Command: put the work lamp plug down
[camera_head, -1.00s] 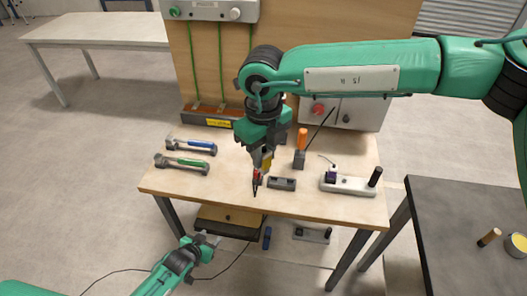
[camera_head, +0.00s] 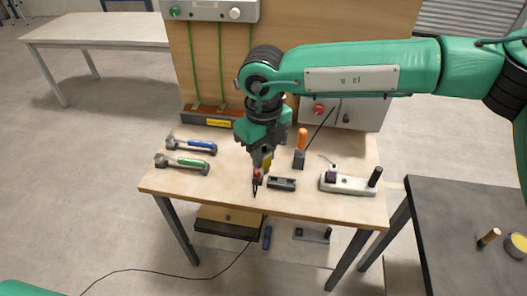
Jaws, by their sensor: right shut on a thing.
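My right gripper (camera_head: 262,168) points down over the front middle of the wooden workbench (camera_head: 225,190). It is shut on a small red and dark piece, which I take for the work lamp plug (camera_head: 257,177). The plug is at or just above the bench top; I cannot tell whether it touches. Part of it is hidden by the fingers. My left gripper is out of view; only a bit of green arm shows at the bottom left.
A dark grey block (camera_head: 282,184) lies close right of the plug. A white strip (camera_head: 348,185) with a black post is farther right. An orange-handled tool (camera_head: 302,140) stands behind. Two hammer-like tools (camera_head: 182,163) lie left. A cable (camera_head: 150,270) runs along the floor.

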